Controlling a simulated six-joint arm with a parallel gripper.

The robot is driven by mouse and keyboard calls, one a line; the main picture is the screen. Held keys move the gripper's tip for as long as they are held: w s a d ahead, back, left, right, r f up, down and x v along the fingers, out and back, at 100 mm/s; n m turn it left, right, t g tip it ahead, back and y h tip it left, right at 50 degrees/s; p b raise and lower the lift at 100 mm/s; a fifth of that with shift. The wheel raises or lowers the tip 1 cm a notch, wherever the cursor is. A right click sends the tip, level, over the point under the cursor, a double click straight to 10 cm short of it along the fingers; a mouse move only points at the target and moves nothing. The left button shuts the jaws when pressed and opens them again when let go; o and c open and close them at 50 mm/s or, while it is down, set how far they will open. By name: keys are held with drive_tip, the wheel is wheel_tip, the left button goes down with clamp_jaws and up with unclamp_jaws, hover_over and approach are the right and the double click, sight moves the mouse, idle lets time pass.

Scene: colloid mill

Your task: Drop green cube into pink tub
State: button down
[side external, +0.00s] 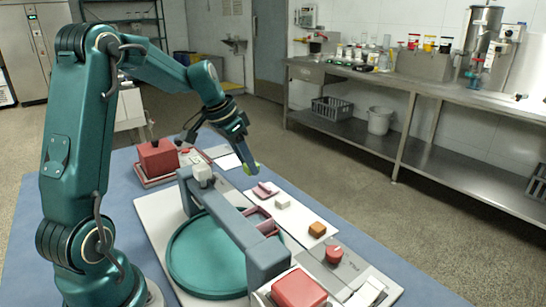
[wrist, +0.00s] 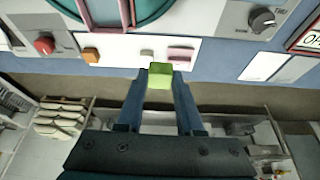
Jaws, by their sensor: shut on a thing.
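My gripper (side external: 252,166) is shut on the green cube (wrist: 160,75), which sits between the fingertips in the wrist view. A low, wide pink piece (side external: 263,190) lies on the far end of that strip, a little right of and below the cube in the picture. It also shows in the wrist view (wrist: 181,54). Pink-walled parts (side external: 262,221) stand beside the grey beam. I cannot tell for certain which is the pink tub.
A white cube (side external: 283,201) and an orange cube (side external: 317,229) lie on the white strip (side external: 300,218). A grey beam (side external: 229,215) bridges a round teal dish (side external: 205,258). A red knob (side external: 333,253) and a red block (side external: 158,157) stand nearby.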

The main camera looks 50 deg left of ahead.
drive_tip(key=shift+s+f, duration=0.15)
drive_tip(key=shift+n, duration=0.3)
drive_tip(key=shift+s+d+f, duration=0.55)
drive_tip(key=shift+s+d, duration=0.15)
drive_tip(key=shift+d, duration=0.65)
drive_tip(key=shift+s+d+f, duration=0.5)
drive_tip(key=shift+s+d, duration=0.25)
drive_tip(key=shift+d, duration=0.65)
drive_tip(key=shift+s+d+f, duration=0.55)
drive_tip(key=shift+s+d, duration=0.15)
drive_tip(key=shift+d, duration=0.65)
unclamp_jaws()
